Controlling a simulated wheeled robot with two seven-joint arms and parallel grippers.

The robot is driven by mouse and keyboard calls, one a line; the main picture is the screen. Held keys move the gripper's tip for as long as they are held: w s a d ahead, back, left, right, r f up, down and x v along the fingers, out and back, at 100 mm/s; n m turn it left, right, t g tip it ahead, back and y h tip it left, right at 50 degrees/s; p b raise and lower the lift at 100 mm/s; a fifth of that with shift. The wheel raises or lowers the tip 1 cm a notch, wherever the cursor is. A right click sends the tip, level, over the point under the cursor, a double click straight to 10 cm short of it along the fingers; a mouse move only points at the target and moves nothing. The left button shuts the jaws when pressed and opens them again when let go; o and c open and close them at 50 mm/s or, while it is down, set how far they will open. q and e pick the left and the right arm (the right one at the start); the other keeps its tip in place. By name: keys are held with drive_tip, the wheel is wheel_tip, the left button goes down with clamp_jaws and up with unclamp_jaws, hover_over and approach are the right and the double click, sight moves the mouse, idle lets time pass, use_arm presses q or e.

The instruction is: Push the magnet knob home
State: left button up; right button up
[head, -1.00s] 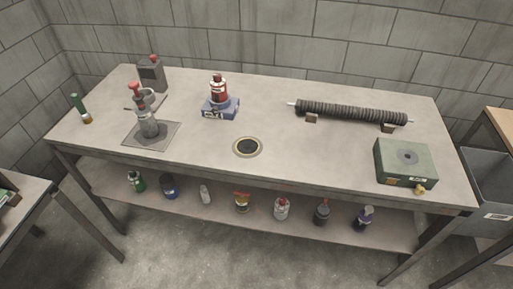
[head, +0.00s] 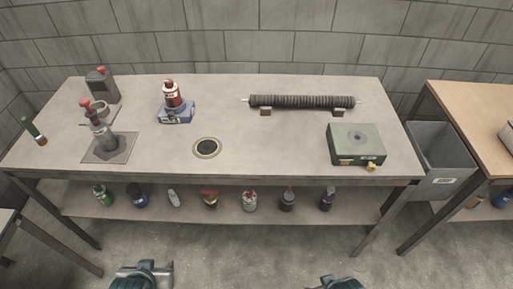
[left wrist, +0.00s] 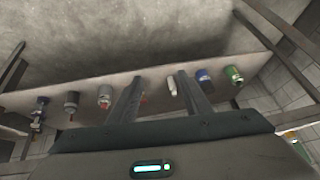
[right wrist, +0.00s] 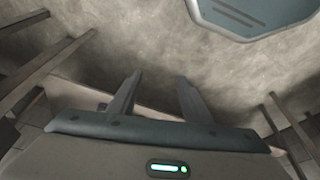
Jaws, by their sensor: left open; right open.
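My right gripper (right wrist: 159,82) is open and empty over the floor. Both are well away from the box. Only parts of my arms show at the bottom edge of the head view.
The workbench (head: 270,140) also bears a ribbed black tube (head: 300,101) on two blocks, a red-topped device (head: 172,94), a dark ring (head: 207,148) and a stand (head: 110,145). Several bottles line the lower shelf. A grey bin (head: 438,160) stands right of the bench.

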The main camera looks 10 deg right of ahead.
drive_tip(key=s+f+g, duration=0.1)
drive_tip(key=s+f, duration=0.2)
drive_tip(key=f, duration=0.7)
drive_tip(key=s+f, duration=0.4)
drive_tip(key=f, duration=0.7)
use_arm(q)
drive_tip(key=w+a+r+n+t+y, duration=0.2)
drive_tip(key=w+a+r+t, duration=0.1)
drive_tip(key=w+r, duration=0.6)
drive_tip(key=w+a+r+n+t+y, duration=0.2)
drive_tip(key=w+a+r, duration=0.4)
drive_tip(key=w+r, duration=0.3)
drive_tip(key=w+a+r+n+t+y, duration=0.2)
drive_tip(key=w+a+r+t+y, duration=0.2)
drive_tip(key=w+r, duration=0.6)
drive_tip(key=shift+a+r+t+p, duration=0.3)
drive_tip(key=shift+a, duration=0.05)
use_arm(e)
drive_tip(key=s+d+f, duration=0.3)
drive_tip(key=s+f, duration=0.7)
drive_tip(key=s, duration=0.2)
drive_tip(key=shift+s+f+n+g, duration=0.2)
drive_tip(key=shift+s+n+g, duration=0.1)
drive_tip(key=shift+g, duration=0.1)
use_arm(q)
drive_tip(key=shift+w, duration=0.1)
use_arm(e)
drive_tip(key=shift+w+a, duration=0.1)
drive_tip(key=shift+w, duration=0.05)
